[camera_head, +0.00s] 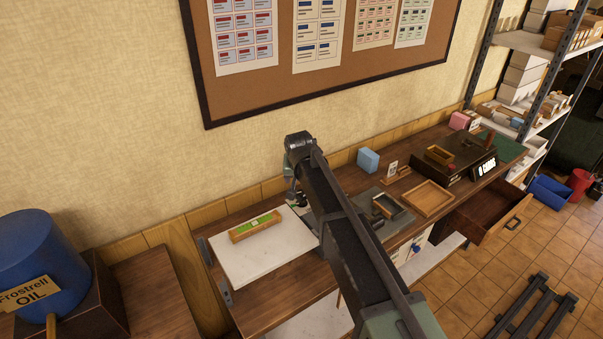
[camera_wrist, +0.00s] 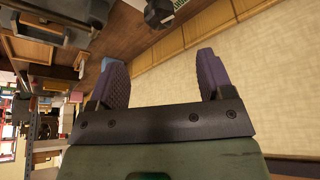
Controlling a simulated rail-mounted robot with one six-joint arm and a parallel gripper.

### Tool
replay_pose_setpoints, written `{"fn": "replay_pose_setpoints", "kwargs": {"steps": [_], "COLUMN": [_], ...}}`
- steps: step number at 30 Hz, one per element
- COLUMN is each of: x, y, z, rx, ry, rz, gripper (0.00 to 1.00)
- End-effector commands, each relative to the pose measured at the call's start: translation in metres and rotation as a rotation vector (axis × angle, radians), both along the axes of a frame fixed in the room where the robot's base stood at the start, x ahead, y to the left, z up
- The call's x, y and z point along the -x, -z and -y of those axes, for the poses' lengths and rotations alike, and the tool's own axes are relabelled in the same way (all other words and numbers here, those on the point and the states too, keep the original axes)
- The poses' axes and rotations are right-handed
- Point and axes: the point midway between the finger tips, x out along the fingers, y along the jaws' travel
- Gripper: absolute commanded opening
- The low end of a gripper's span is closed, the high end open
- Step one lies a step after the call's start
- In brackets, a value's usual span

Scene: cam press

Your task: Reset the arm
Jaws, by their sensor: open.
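My arm reaches out over the workbench (camera_head: 285,285) in the head view, and its far end bends down near the wall. In the head view my gripper is mostly hidden behind my arm. In the wrist view my gripper (camera_wrist: 162,80) shows two purple-grey ridged fingers standing wide apart with nothing between them. Past the fingers lie the wooden bench, the wood strip along the wall and the pale wall (camera_wrist: 270,85).
A white board (camera_head: 265,262) with a wooden tray of green pieces (camera_head: 256,227) lies on the bench's left. A light blue box (camera_head: 368,160), an empty wooden tray (camera_head: 427,198) and an open drawer (camera_head: 485,218) are to the right. A blue oil drum (camera_head: 40,262) stands far left.

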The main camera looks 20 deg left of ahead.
Motion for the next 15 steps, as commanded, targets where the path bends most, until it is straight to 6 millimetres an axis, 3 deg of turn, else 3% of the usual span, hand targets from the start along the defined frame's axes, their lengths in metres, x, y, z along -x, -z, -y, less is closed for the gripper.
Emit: {"fn": "replay_pose_setpoints", "kwargs": {"steps": [1, 15], "x": [0.002, 0.0048], "y": [-0.007, -0.0023], "z": [0.0006, 0.0021], "rx": [0.0, 0.023], "ry": [0.0, -0.031], "rz": [0.0, -0.012], "gripper": [0.74, 0.74]}}
